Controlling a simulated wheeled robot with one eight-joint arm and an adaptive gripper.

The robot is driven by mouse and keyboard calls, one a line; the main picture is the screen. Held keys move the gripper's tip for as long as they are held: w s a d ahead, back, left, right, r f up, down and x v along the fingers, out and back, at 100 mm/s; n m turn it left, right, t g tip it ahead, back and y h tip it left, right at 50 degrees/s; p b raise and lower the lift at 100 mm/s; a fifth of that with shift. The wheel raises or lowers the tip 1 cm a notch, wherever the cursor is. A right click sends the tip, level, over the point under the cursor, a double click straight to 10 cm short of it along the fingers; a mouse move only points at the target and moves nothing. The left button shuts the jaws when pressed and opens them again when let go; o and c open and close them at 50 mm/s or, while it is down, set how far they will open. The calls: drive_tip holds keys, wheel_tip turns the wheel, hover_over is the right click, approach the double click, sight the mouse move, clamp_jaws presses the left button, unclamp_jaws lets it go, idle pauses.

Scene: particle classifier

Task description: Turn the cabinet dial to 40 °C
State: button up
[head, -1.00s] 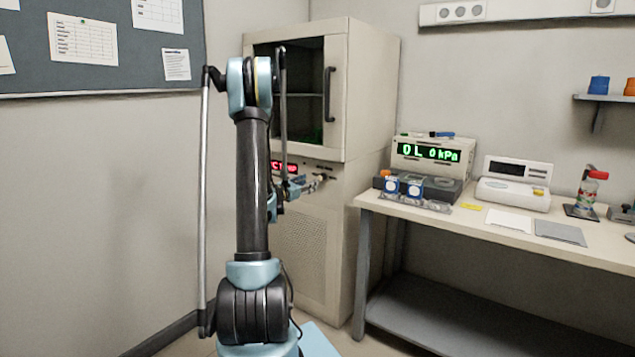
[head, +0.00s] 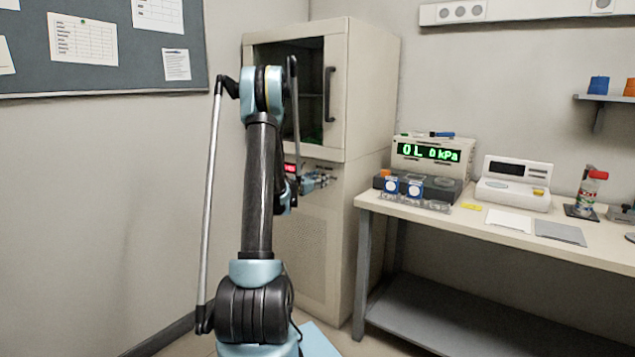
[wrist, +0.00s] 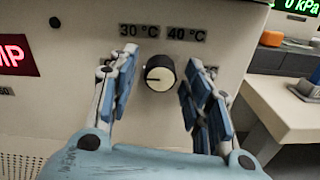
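The cabinet (head: 367,95) stands at the back, with a pale body and a dark-windowed door. A light mark on the dial appears to point left. My gripper (wrist: 158,76) is open, with one blue-padded finger on each side of the dial and a visible gap on both sides. In the head view my gripper (head: 318,180) is at the cabinet's front panel, and the dial cannot be made out there.
A red display (wrist: 15,55) is left of the dial.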

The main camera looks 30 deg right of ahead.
drive_tip(key=c, duration=0.7)
drive_tip(key=shift+c, duration=0.2)
drive_tip(key=shift+m, duration=0.3)
drive_tip(key=m, duration=2.2)
drive_tip(key=shift+s+f+m, duration=0.15)
drive_tip(key=shift+m, duration=0.25)
